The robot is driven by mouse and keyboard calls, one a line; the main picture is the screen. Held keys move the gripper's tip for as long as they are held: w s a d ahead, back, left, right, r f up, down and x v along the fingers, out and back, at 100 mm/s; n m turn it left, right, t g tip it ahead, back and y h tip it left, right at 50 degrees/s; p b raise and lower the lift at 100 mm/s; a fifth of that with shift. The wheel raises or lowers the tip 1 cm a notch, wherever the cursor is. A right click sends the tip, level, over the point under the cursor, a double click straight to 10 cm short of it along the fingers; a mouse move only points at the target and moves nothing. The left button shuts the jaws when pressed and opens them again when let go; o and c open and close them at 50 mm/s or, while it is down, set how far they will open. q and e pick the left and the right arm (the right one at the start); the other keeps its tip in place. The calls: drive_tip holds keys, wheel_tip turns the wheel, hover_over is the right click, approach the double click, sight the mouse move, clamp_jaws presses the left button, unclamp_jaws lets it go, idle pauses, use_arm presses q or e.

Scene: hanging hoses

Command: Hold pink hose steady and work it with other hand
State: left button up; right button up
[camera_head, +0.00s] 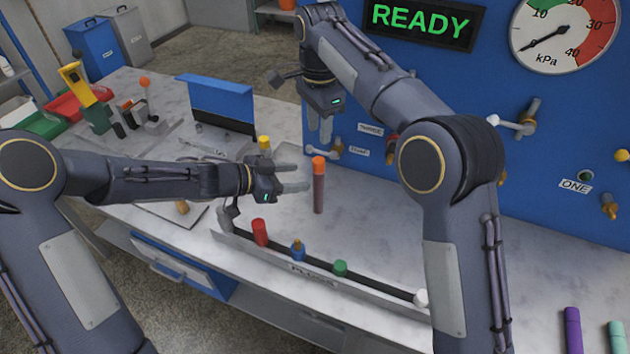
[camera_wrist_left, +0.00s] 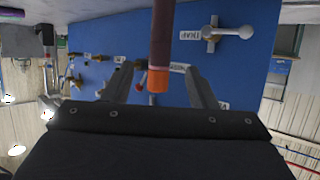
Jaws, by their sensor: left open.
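My right gripper (camera_head: 320,128) points down above and behind the hose, by the blue panel. It holds nothing visible, and its finger gap is unclear.
A rail (camera_head: 320,271) with red, blue, green and white caps runs along the bench front. The blue panel (camera_head: 560,170) with valves and a gauge stands behind. Purple (camera_head: 572,330) and mint (camera_head: 616,337) tubes are at lower right. A blue-backed box (camera_head: 220,102) stands left.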

sight(318, 185)
use_arm(q)
drive_tip(key=w+d+f, duration=0.1)
drive_tip(key=d+f, duration=0.1)
drive_tip(key=w+d+f, duration=0.1)
drive_tip(key=d+f, duration=0.1)
drive_tip(key=w+d+f, duration=0.1)
drive_tip(key=d+f, duration=0.1)
drive_tip(key=shift+w+d+f, duration=0.1)
drive_tip(key=shift+w+f, duration=0.05)
